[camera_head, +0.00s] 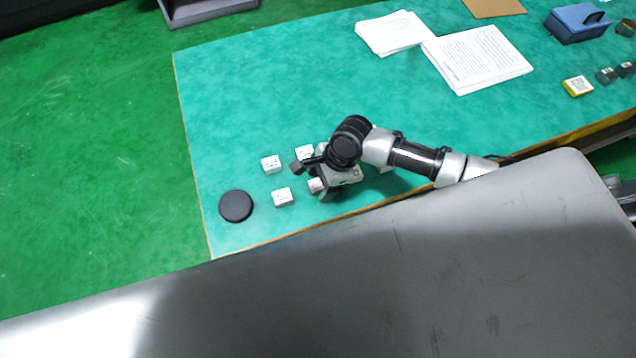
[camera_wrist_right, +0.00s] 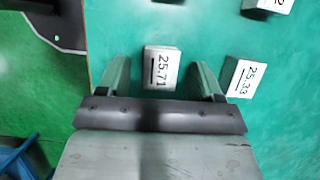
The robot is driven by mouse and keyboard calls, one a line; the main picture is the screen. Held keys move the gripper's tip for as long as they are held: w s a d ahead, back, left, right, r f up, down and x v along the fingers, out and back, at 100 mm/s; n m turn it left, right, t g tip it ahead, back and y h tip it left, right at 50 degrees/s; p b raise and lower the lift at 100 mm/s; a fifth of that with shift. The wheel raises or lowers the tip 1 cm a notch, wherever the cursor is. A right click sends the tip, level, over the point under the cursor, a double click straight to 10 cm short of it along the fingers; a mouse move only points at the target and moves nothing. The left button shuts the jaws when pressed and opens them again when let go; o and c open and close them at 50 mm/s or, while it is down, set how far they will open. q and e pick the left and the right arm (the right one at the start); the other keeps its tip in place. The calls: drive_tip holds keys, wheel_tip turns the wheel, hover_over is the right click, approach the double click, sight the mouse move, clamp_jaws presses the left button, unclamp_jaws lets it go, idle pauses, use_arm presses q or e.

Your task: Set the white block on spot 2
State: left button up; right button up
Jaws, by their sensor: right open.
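Several small white blocks with black print lie on the teal table (camera_head: 240,90). In the head view one block (camera_head: 271,164) and another block (camera_head: 282,197) are left of my right gripper (camera_head: 306,177), and a third (camera_head: 305,153) is just behind it. In the right wrist view a block reading 25.71 (camera_wrist_right: 161,68) shows between the open fingers; I cannot tell whether they touch it. A block reading 25.33 (camera_wrist_right: 244,78) is right of them. I cannot make out a marked spot 2 or which block is meant. My left gripper is not in view.
A black disc (camera_head: 236,206) lies near the table's left edge. Paper stacks (camera_head: 478,58), a blue box (camera_head: 577,24) and a yellow-white block (camera_head: 577,86) are farther right. The table's back left is clear.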

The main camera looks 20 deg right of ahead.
drive_tip(key=c, duration=1.2)
